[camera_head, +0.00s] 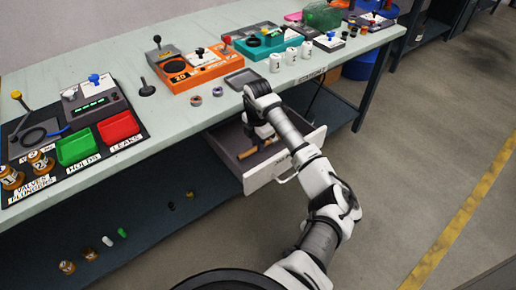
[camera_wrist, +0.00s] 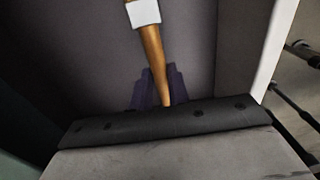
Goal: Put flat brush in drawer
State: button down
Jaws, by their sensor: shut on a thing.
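The flat brush (camera_wrist: 152,50) shows in the wrist view as a tan wooden handle with a white band near the top edge; its bristles are not in view. My gripper (camera_wrist: 158,92) is shut on the handle. In the head view my gripper (camera_head: 262,138) points down into the open drawer (camera_head: 284,170), inside its walls. A tan piece of the brush (camera_head: 247,154) shows beside the gripper, low in the drawer. I cannot tell whether the brush touches the drawer floor.
The drawer hangs under the long workbench (camera_head: 185,120), pulled out to the front. Above it on the bench are a dark tray (camera_head: 241,78), two small rings (camera_head: 207,96) and several white cups (camera_head: 290,57). An orange control box (camera_head: 197,70) stands behind. The floor at right is clear.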

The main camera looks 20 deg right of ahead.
jog(key=shift+f, duration=1.6)
jog(key=shift+f, duration=0.1)
jog(key=shift+f, duration=0.1)
jog(key=c, duration=1.3)
grip_release()
jog(key=shift+c, duration=0.2)
notch_tip(320, 180, up, 12)
jog(key=shift+r+b, duration=0.2)
jog(key=shift+b, duration=0.2)
